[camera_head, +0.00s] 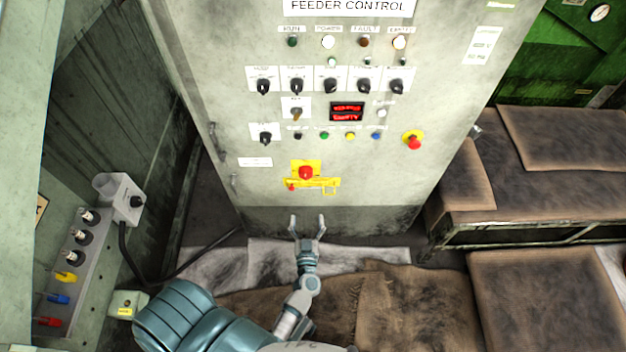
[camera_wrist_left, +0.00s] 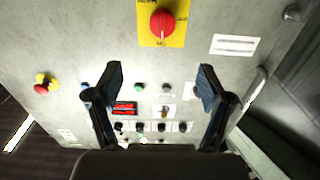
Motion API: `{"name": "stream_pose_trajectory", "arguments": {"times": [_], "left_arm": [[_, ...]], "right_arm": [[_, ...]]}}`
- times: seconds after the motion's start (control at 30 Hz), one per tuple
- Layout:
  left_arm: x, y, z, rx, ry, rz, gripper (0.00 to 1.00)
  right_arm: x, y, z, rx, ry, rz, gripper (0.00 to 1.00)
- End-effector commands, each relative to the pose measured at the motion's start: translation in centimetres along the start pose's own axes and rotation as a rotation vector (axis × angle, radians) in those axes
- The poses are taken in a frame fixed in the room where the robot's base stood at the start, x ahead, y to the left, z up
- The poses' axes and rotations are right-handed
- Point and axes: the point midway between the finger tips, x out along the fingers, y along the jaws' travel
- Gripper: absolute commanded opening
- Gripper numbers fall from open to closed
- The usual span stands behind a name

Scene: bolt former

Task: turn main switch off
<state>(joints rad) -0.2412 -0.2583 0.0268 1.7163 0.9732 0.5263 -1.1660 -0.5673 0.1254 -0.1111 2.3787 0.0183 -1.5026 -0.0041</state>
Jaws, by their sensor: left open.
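The main switch (camera_head: 306,172) is a red rotary knob on a yellow plate, low on the grey feeder control cabinet (camera_head: 225,60). A yellow bracket with a small red knob sits at its lower edge in the head view. In the left wrist view the red switch (camera_wrist_left: 163,22) shows at the top centre, beyond the fingertips. My left gripper (camera_head: 307,224) is open and empty, below the switch in the head view and apart from it. Its two dark fingers (camera_wrist_left: 160,82) spread wide in the left wrist view. My right gripper is not in view.
A red emergency button (camera_head: 413,140) on yellow sits right of the switch. Rows of black selector knobs (camera_head: 331,86) and a red display (camera_head: 347,111) are above. A grey control box (camera_head: 120,199) stands at left. A brown-topped bench (camera_head: 560,180) is at right.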

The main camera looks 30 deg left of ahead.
Motion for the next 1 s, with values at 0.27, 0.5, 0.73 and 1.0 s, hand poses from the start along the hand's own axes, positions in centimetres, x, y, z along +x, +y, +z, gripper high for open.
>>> {"name": "stream_pose_trajectory", "arguments": {"times": [0.27, 0.5, 0.73, 1.0], "left_arm": [[5.2, -0.4, 0.1, -0.006, 0.001, 0.001, 0.8], [10.9, -0.3, 0.2, -0.004, 0.001, 0.002, 0.8], [15.2, -0.1, 0.1, -0.001, 0.001, 0.003, 0.8], [17.2, -0.3, 0.1, -0.003, -0.001, 0.003, 0.8]], "right_arm": [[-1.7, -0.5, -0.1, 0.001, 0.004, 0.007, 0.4], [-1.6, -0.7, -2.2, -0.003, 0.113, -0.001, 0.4], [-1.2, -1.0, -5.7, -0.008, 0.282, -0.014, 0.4], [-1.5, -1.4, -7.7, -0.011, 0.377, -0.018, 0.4]]}}
